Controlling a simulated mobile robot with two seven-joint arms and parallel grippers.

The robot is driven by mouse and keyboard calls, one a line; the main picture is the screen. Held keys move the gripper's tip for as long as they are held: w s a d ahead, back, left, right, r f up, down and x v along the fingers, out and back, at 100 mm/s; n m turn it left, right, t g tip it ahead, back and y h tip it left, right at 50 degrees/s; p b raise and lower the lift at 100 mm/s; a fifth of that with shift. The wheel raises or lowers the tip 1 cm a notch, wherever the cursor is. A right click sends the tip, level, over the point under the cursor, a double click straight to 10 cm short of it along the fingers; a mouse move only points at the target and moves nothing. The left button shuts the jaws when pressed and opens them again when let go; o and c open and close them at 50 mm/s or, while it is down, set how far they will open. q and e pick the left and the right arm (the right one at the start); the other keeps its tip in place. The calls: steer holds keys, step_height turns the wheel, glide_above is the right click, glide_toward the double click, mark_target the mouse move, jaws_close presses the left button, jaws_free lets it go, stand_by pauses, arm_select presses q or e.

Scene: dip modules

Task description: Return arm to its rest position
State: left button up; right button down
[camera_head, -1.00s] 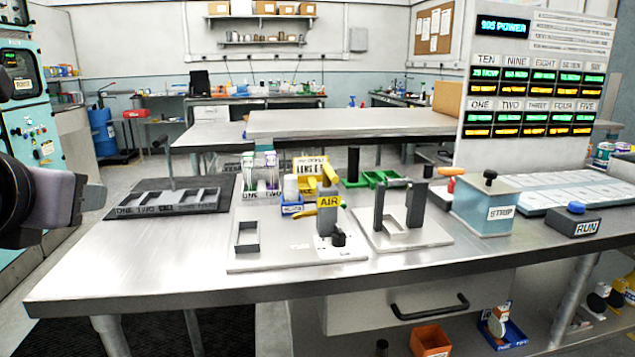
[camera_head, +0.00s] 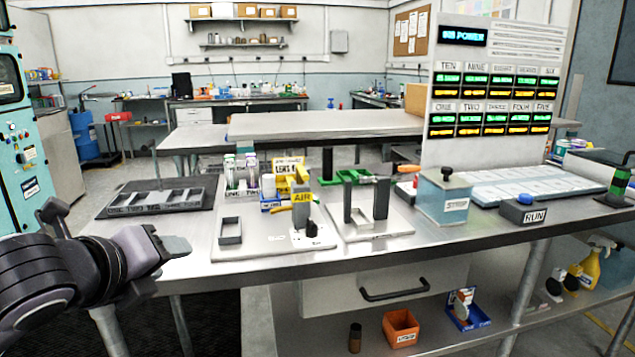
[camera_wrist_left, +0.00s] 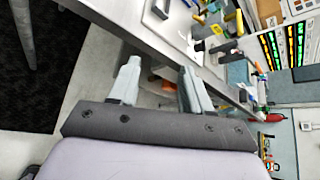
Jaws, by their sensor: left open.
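My left gripper (camera_head: 176,247) is at the lower left of the head view, just in front of the steel bench's (camera_head: 320,262) front edge. It also shows in the left wrist view (camera_wrist_left: 160,82), where its two fingers stand apart with nothing between them. My left arm comes in from the left edge and is bent. My right arm and gripper are not in view.
The bench holds a dark slotted tray (camera_head: 160,207), an AIR fixture (camera_head: 301,212), a two-post stand (camera_head: 381,198), a STRIP box (camera_head: 444,198) and a RUN button box (camera_head: 526,212). An orange bin (camera_head: 401,328) sits on the shelf below. Floor (camera_head: 60,210) shows left of the bench.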

arm_select(q)
steer(key=s+d+f+n+g+h+p, duration=0.1)
steer(key=d+f+n+h+p, duration=0.1)
steer(key=f+n, duration=0.65)
steer(key=s+d+f+n+h+p, duration=0.1)
steer(key=s+d+f+n+p, duration=0.15)
steer(key=f+n, duration=0.6)
steer(key=s+a+f+n+y+p, duration=0.1)
steer(key=s+a+f+n+y, duration=0.1)
steer(key=s+f+n, duration=0.7)
steer(key=s+a+f, duration=0.1)
steer(key=s+f, duration=0.5)
steer(key=f, duration=0.1)
steer(key=shift+s+f+n+g+p, duration=0.3)
steer(key=shift+f+n+g, duration=0.1)
